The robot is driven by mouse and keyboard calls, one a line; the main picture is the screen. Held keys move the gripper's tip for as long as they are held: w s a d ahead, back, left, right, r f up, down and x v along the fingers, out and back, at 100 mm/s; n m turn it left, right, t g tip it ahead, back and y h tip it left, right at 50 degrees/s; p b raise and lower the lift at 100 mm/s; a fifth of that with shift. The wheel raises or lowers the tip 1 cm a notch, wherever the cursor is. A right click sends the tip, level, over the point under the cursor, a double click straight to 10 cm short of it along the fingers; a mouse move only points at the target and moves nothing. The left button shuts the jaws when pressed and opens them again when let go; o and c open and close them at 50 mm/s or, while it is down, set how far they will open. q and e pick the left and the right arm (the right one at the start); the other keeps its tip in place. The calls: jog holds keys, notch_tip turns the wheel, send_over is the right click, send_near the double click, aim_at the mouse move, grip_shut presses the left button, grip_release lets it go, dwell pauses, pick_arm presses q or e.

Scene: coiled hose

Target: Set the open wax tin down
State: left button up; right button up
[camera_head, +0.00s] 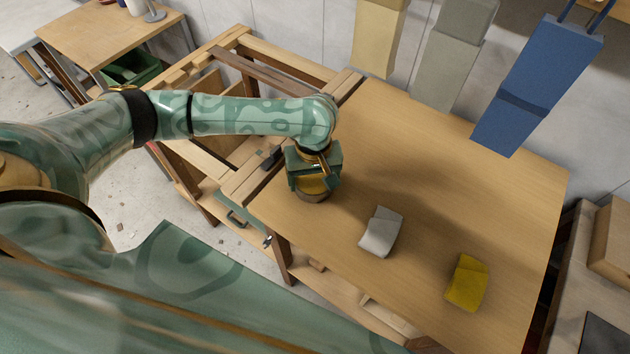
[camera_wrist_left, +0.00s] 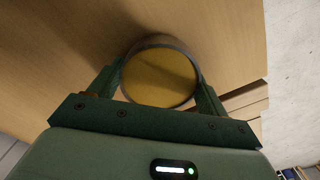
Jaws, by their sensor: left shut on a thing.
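The open wax tin (camera_wrist_left: 160,77) is round, with a grey rim and yellow-brown wax inside. My left gripper (camera_head: 314,178) is shut on it, with one finger on each side of the rim in the left wrist view. In the head view the tin (camera_head: 313,196) shows below the gripper, over the near left part of the wooden bench top (camera_head: 430,170). The tin looks upright and at or close to the bench top; I cannot tell whether it touches. The gripper hides part of the tin. My right gripper is not in view.
A folded grey cloth (camera_head: 381,232) and a yellow cloth (camera_head: 466,283) lie on the bench to the right of the tin. A slatted frame section (camera_head: 285,68) adjoins the bench at the left. Yellow, grey and blue pieces (camera_head: 538,85) hang behind. The bench middle is clear.

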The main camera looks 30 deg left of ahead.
aim_at(314, 179)
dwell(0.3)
pick_arm(q)
jog(key=o, duration=1.5)
jog(key=shift+o, duration=0.3)
notch_tip(314, 179, up, 12)
jog(key=p, duration=0.6)
